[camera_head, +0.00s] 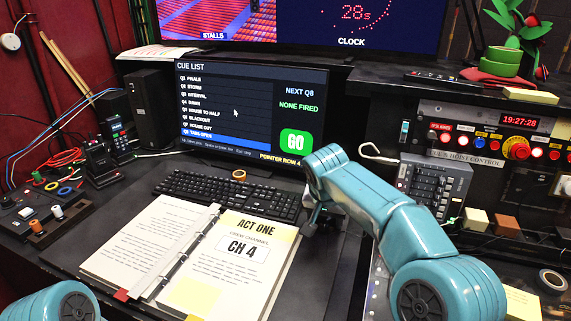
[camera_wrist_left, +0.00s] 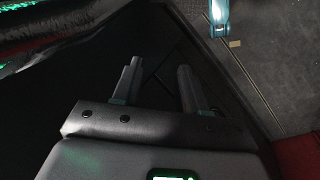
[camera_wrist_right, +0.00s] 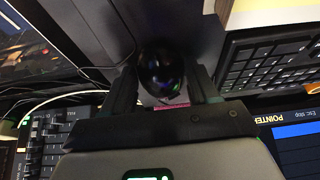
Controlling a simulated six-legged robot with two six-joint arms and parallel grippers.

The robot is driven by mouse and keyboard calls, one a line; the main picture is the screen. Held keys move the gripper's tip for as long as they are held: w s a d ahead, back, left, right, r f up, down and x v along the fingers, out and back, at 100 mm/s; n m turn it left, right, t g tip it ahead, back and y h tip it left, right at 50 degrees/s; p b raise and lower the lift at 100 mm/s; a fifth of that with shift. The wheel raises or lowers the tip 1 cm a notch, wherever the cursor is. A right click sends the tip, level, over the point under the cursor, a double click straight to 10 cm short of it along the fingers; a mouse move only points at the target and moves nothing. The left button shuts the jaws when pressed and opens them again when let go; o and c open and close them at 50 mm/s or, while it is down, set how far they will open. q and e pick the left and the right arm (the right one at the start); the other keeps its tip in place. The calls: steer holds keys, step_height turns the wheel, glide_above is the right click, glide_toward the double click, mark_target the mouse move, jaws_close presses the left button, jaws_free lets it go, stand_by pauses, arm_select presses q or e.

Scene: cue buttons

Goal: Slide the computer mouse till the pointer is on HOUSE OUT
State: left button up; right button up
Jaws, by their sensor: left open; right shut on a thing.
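The cue list screen (camera_head: 240,105) shows several rows, with HOUSE OUT (camera_head: 200,127) just above the blue highlighted TABS OPEN row at the bottom. The white pointer (camera_head: 236,113) is higher up, right of the names, and the screen's yellow text appears to read pointer row 4. The black computer mouse (camera_wrist_right: 161,66) is between the fingers of my right gripper (camera_wrist_right: 164,82), which is shut on it. In the head view the right gripper (camera_head: 318,217) is right of the keyboard, and the arm hides most of the mouse. My left gripper (camera_wrist_left: 155,80) is open and empty.
A keyboard (camera_head: 225,195) lies left of the right gripper, and an open binder (camera_head: 150,245) lies in front of it. A tape roll (camera_head: 239,175) sits behind the keyboard. A fader unit (camera_head: 432,185) stands to the right. Dark desk shows beside the binder.

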steer(key=shift+s+a+b, duration=0.2)
steer(key=shift+s+b, duration=0.3)
steer(key=shift+b, duration=0.05)
steer(key=shift+s+a+b, duration=0.15)
steer(key=shift+s+b, duration=0.3)
steer(key=shift+b, duration=0.05)
steer(key=shift+f, duration=0.1)
stand_by(0.5)
steer(key=o, duration=0.8)
step_height(320, 180, up, 8)
steer(key=p, duration=0.8)
